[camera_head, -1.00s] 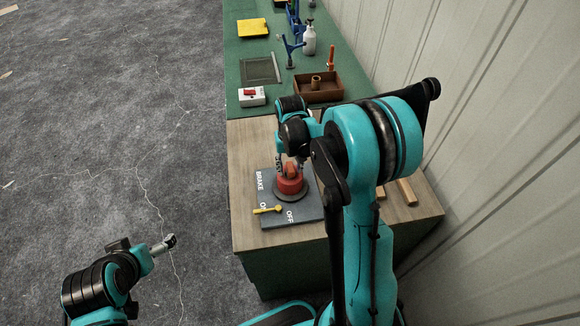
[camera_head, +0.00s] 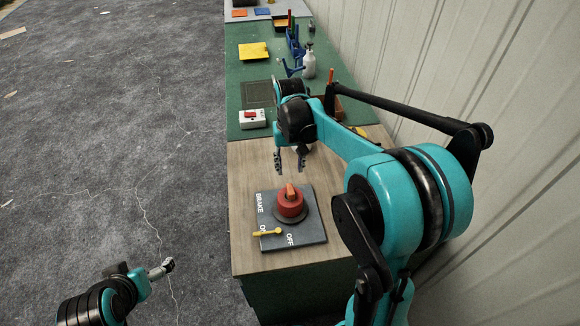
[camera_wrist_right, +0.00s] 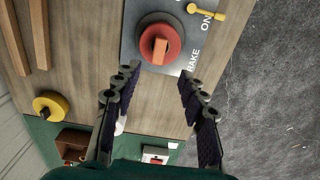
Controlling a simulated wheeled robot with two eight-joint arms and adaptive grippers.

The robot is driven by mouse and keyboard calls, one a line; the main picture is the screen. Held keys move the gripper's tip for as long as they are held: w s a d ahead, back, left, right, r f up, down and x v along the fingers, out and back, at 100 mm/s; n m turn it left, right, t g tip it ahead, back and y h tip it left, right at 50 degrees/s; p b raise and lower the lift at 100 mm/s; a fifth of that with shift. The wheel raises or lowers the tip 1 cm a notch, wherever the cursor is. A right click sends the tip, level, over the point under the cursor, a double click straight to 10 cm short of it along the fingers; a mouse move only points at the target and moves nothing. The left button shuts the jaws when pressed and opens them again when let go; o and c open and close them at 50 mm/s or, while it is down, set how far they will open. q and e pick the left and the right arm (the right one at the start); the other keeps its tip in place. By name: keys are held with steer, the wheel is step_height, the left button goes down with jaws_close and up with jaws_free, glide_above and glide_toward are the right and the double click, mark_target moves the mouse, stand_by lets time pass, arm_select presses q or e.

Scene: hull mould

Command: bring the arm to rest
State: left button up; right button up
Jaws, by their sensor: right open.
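My right gripper (camera_head: 289,164) is open and empty above the wooden worktop (camera_head: 245,172), behind the brake switch. It also shows in the right wrist view (camera_wrist_right: 157,82), with its two fingers apart and nothing between the tips. The brake switch has a red knob (camera_head: 290,203) on a grey plate (camera_head: 312,232) marked BRAKE and OFF; the knob also shows in the right wrist view (camera_wrist_right: 160,40), beyond the fingertips and apart from them. My left gripper (camera_head: 161,269) is over the floor at the lower left; its jaws are too small to judge.
A yellow lever (camera_head: 267,233) lies on the plate. Behind are a white box with a red switch (camera_head: 252,118), a white bottle (camera_head: 308,66) and a yellow pad (camera_head: 254,51) on the green top. A ribbed wall (camera_head: 480,110) stands close on the right.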

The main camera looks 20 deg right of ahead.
steer(key=shift+s, duration=0.1)
steer(key=s+a+f+n+t+b, duration=0.1)
steer(key=s+a+f+t+b, duration=0.2)
steer(key=s, duration=0.5)
steer(key=s+a+f+n+t+b, duration=0.2)
steer(key=s+a+f+t+b, duration=0.2)
steer(key=s+b, duration=0.2)
steer(key=s, duration=0.2)
steer(key=shift+s+a, duration=0.2)
steer(key=shift+s, duration=0.15)
